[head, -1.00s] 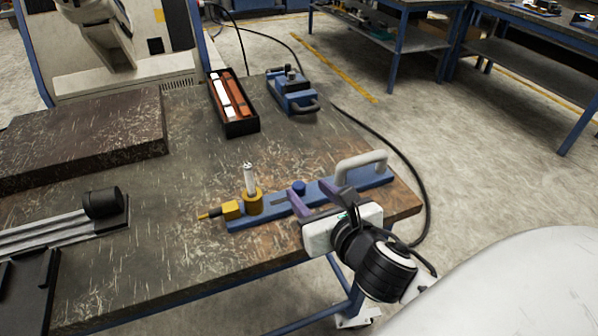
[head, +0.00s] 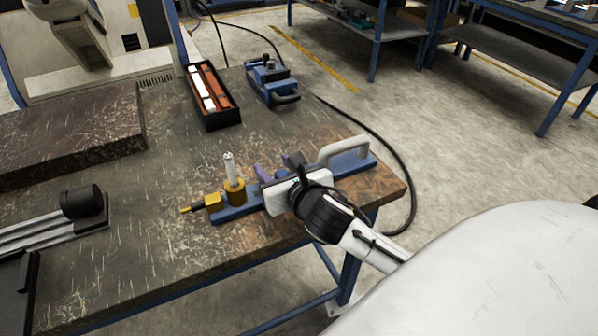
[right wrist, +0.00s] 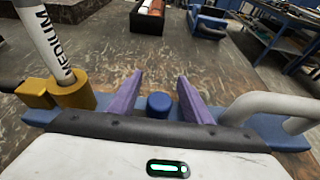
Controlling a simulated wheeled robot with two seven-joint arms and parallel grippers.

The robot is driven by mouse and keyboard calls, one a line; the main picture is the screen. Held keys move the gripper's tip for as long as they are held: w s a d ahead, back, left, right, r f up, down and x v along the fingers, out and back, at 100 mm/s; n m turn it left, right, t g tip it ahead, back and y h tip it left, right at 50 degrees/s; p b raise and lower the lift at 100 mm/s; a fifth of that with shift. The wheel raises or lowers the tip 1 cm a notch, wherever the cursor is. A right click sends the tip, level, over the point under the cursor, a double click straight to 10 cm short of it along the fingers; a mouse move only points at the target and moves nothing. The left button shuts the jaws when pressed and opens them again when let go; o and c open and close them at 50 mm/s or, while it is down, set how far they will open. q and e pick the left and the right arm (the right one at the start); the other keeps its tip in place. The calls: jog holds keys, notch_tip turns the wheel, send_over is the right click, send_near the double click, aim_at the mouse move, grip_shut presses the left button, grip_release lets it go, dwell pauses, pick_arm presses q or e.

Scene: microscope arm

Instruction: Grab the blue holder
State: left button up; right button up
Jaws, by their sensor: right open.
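The blue holder (head: 355,163) is a long flat blue bar near the right front edge of the table. It carries a grey loop handle (head: 343,148), a brass-coloured fitting (head: 235,192) with a white tube, and a short round blue knob (right wrist: 159,104). My right gripper (right wrist: 160,98) is open above the bar. In the right wrist view its purple fingers stand on either side of the blue knob, apart from it. The left gripper is out of view.
A black tray (head: 214,118) with red and white pieces and a blue device (head: 271,82) stand further back. A black cylinder on a rail (head: 81,201) lies at left. A black cable runs beyond the table's right edge. The table's middle is clear.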

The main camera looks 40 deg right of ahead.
grip_shut()
jog(key=shift+r, duration=0.2)
